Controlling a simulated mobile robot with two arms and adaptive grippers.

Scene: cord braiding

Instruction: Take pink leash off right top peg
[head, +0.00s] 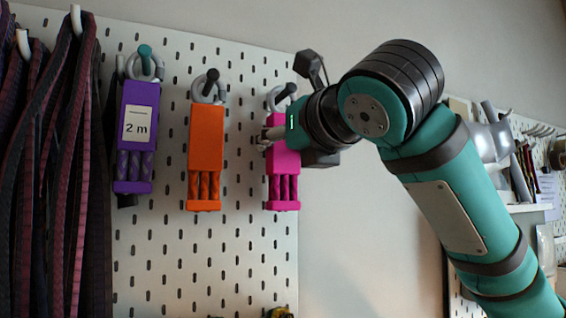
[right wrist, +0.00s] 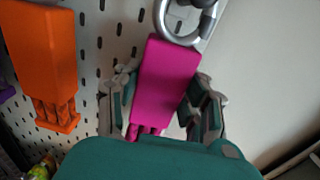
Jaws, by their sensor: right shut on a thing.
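The pink leash (head: 284,186) hangs upright at the right edge of the white pegboard, its metal ring at the top by a dark peg (head: 286,91). In the right wrist view the pink leash (right wrist: 165,82) sits between the two fingers, with its silver ring (right wrist: 183,28) above. My right gripper (head: 268,138) is shut on the pink leash's upper body; in the right wrist view the gripper (right wrist: 162,105) has a finger on each side of it. Whether the ring still rests on the peg is hard to tell. My left gripper is not in view.
An orange leash (head: 206,140) hangs just left of the pink one, and a purple leash (head: 137,135) with a "2 m" label hangs farther left. Dark red cords (head: 62,170) hang at the far left. The wall right of the pegboard (head: 240,255) is bare near the gripper.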

